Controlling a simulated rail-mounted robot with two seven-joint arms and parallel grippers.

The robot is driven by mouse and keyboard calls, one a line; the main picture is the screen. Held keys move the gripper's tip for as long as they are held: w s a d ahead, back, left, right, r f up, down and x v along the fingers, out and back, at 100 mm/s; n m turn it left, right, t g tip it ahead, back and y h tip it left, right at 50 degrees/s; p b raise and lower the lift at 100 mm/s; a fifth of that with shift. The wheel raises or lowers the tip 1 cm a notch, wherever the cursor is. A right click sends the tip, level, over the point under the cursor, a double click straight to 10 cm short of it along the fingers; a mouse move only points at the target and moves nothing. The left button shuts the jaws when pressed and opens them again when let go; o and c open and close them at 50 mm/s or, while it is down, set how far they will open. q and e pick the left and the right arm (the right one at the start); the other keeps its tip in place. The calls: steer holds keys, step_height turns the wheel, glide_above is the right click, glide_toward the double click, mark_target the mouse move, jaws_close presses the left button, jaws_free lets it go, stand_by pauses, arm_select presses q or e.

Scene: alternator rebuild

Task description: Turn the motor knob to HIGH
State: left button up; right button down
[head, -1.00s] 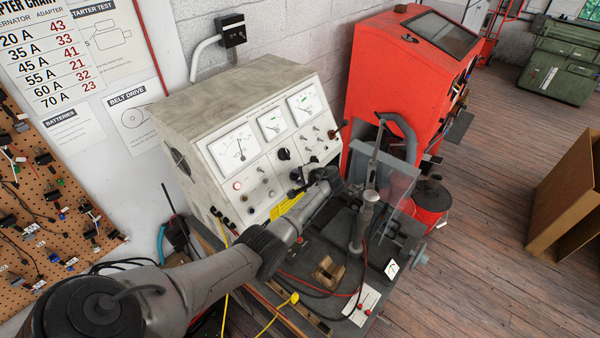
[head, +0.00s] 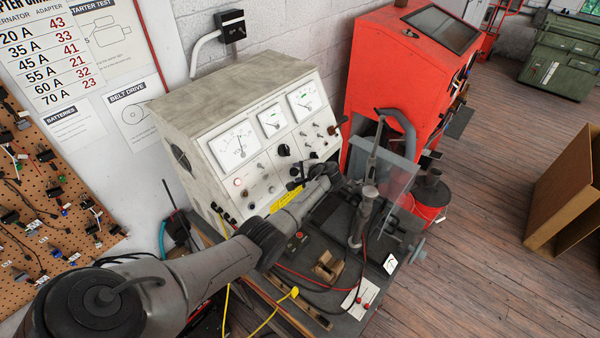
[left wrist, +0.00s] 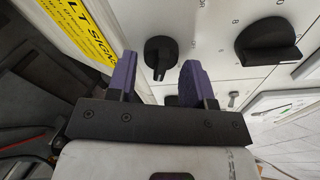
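The test bench's white sloped panel (head: 262,165) carries meters, switches and knobs. In the left wrist view, a small black knob (left wrist: 160,55) lies between the two purple fingers of my left gripper (left wrist: 160,78), with gaps on both sides. The fingers are apart, and I see no contact. A larger black knob (left wrist: 268,40) sits to the right; it appears to be the one in the middle of the panel in the head view (head: 284,150). No readable label tells which is the motor knob. In the head view my left gripper (head: 296,183) is at the panel's lower right. My right gripper is not in view.
A yellow label (left wrist: 80,28) is beside the small knob. A clear shield (head: 393,185) and a metal post stand on the bench right of my arm. Red and yellow cables (head: 268,318) lie in front. A red cabinet (head: 400,75) stands behind.

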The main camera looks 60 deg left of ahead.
arm_select(q)
steer(key=shift+o, duration=0.9)
steer(key=b+v, duration=0.1)
steer(key=v, duration=1.2)
steer(key=shift+d+r+b, duration=0.2)
steer(key=shift+d+b, duration=0.2)
